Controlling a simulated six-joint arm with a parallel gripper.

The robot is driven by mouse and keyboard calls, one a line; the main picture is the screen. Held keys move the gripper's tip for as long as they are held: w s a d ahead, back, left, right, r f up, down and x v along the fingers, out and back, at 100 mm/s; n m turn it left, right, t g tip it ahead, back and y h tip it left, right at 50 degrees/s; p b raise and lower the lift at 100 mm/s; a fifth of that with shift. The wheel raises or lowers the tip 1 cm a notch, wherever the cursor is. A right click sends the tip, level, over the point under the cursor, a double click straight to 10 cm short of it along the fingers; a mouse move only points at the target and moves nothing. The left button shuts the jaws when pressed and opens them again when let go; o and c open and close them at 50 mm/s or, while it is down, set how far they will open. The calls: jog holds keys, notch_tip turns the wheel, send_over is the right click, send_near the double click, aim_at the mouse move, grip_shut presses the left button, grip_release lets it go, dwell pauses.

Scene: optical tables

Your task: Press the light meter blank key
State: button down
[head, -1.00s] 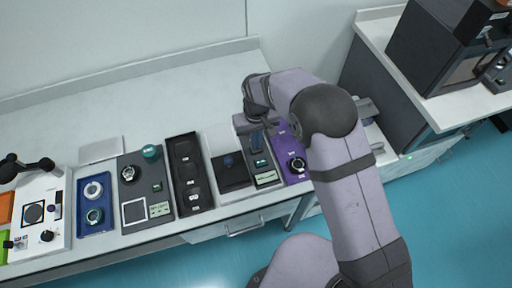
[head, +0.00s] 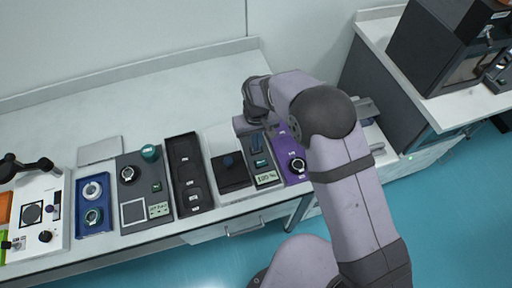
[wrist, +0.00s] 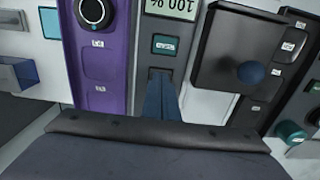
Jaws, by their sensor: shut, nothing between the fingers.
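The light meter (head: 268,181) is a narrow dark grey unit on the bench, left of a purple unit. In the wrist view the fingertips (wrist: 160,74) are at a dark patch beyond the teal key. Whether they touch it I cannot tell.
The purple unit (wrist: 101,60) with a round dial stands close on one side. A black box (wrist: 238,62) with a blue knob (wrist: 251,71) stands on the other side. Several trays and instruments fill the bench to the left. The bench behind is clear.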

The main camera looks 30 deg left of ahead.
jog(key=shift+r, duration=0.1)
notch_tip(320, 180, up, 8)
jog(key=p, duration=0.5)
jog(key=shift+p, duration=0.3)
dwell(0.3)
dwell(0.3)
